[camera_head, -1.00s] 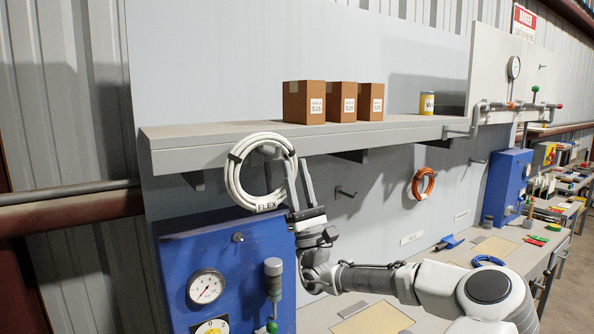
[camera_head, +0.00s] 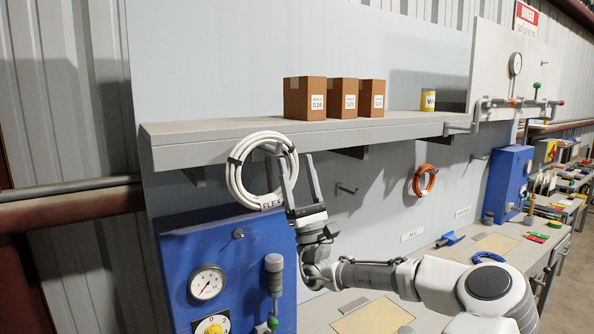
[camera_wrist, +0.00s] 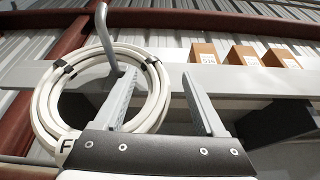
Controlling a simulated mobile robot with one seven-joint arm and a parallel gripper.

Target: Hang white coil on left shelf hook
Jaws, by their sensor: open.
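The white coil (camera_head: 237,172) hangs below the left end of the shelf in the head view, with a black-lettered FLEX tag at its bottom. In the wrist view the white coil (camera_wrist: 45,105) hangs around a grey hook (camera_wrist: 104,32) whose tip rises above the coil's top. My gripper (camera_head: 296,160) is open and empty just right of the coil, fingers pointing up. In the wrist view my gripper (camera_wrist: 158,85) has its left finger overlapping the coil's right side; I cannot tell whether they touch.
The shelf (camera_head: 300,138) carries several items, including cardboard boxes (camera_head: 305,98) and a yellow can (camera_head: 428,100). A blue panel (camera_head: 215,255) with gauges stands below the coil. An empty hook (camera_head: 346,189) is on the wall to the right. An orange coil (camera_head: 424,180) hangs farther right.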

